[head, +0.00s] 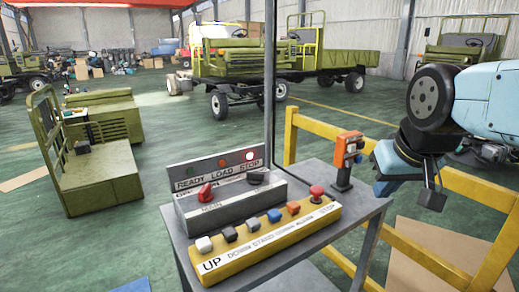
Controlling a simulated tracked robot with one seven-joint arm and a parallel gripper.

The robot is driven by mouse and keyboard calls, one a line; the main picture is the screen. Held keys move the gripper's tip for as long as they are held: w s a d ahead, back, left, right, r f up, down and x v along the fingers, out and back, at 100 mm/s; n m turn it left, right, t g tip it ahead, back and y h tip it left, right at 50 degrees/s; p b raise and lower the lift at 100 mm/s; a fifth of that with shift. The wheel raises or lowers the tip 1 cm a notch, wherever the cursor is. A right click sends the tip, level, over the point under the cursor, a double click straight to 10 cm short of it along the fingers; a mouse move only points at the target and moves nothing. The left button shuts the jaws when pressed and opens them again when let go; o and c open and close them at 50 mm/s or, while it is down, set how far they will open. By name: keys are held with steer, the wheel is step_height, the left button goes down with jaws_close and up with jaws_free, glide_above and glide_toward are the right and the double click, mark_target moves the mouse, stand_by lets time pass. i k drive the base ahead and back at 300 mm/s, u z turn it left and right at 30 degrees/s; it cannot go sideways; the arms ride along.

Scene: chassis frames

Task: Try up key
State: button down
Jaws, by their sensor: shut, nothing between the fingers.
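The control box (270,245) is a yellow strip with a row of coloured buttons on a grey metal table. The up key is the white button (204,244) at its left end, above the printed word UP. Its top is clear and nothing touches it. My gripper (432,197) is at the right, beyond the table's right edge and well away from the up key. It is shut and empty, partly hidden by its own dark wrist parts.
A grey panel (222,170) with lamps stands behind the buttons, the one by STOP lit red. A grey box with a red knob (205,193) sits before it. An orange device (348,150) stands near the table's back right corner. A yellow rail (430,258) runs at the right.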

mark_target(204, 245)
steer(key=u, duration=0.15)
steer(key=k, duration=0.5)
steer(key=u, duration=0.6)
steer(key=i, duration=0.3)
steer(key=u, duration=0.3)
